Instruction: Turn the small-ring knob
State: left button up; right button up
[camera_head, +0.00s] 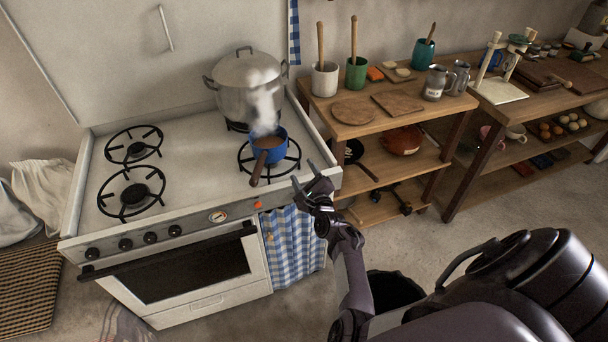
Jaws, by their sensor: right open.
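The white stove (187,180) stands at the left. Several dark round knobs sit in a row on the left of its front panel: one at the far left (92,253), two in the middle (125,244) (150,237) and one at the right (175,230). Which one is the small-ring knob I cannot tell. My right gripper (304,174) is open and empty near the stove's right front corner, well to the right of the knobs and apart from them. My left gripper is not in view.
A steaming blue saucepan (269,146) stands on the front right ring, its handle pointing forward. A large lidded pot (246,87) is behind it. The oven handle (165,250) runs below the knobs. Wooden shelves (378,124) stand to the right.

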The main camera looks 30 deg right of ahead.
notch_tip(320, 180, up, 8)
jog(key=p, duration=0.6)
jog(key=shift+f, duration=0.2)
